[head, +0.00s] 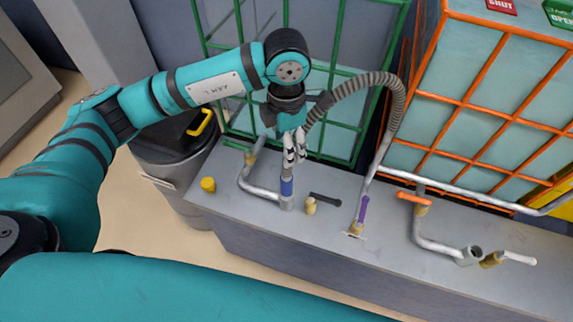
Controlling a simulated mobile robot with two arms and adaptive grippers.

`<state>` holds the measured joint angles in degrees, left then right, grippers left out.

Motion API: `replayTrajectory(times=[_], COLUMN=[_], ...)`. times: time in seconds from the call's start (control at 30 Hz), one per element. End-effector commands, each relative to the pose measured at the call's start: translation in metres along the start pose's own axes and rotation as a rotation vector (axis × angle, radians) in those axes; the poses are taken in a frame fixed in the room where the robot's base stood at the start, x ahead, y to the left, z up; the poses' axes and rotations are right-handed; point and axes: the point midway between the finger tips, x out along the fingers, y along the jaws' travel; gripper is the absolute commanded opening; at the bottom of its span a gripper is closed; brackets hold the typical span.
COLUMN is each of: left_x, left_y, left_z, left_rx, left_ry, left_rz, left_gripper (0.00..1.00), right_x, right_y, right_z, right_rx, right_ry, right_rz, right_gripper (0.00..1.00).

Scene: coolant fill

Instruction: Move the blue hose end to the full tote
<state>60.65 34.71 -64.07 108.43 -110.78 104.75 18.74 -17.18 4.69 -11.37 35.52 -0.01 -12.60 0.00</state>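My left gripper (293,147) points down over the bench, its fingers close together around the top of the blue hose end. The blue hose end (286,187) is upright, with its blue band below the fingers. It stands at the upturned mouth of the left pipe (262,192); I cannot tell whether it is seated or just above. A grey ribbed hose (398,92) arches from beside the gripper to a purple-handled fitting (362,210). The orange-caged tote (447,75) shows pale teal throughout its visible panels. The right pipe (436,246) has an open, empty mouth. My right gripper is out of view.
A green-caged tote (341,115) stands behind the left pipe. An orange handle (413,198) lies across the right pipe. A yellow cap (208,184), tan plug (310,206), dark bar (325,199) and white-handled tan plug (492,259) are on the bench. A dark bin (178,150) stands left.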

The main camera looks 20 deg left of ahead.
Motion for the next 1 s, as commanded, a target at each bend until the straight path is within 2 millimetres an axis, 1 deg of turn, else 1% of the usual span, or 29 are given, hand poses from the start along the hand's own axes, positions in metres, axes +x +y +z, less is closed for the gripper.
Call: replayTrajectory(times=[0.03,0.3,0.6,0.7,0.8,1.0], left_x=[0.009,0.063,0.12,0.135,0.144,0.153], left_y=[-0.001,-0.002,-0.002,-0.002,-0.002,-0.002], left_z=[-0.001,-0.001,0.0,0.0,0.0,0.001], left_rx=[-0.001,0.001,0.001,0.002,0.002,0.003], left_ry=[0.003,0.003,0.001,0.001,-0.001,-0.003], left_rz=[-0.003,-0.005,-0.006,-0.005,-0.004,-0.004], left_gripper=[0.59,0.59,0.59,0.59,0.59,0.59], right_x=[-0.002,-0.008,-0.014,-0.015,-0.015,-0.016], right_y=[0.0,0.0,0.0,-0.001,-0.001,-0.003], right_z=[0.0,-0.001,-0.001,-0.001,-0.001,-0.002], right_rx=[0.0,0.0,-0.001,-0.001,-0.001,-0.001], right_ry=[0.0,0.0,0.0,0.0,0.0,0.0], right_rz=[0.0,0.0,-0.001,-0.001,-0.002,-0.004], right_gripper=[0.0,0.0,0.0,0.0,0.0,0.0])
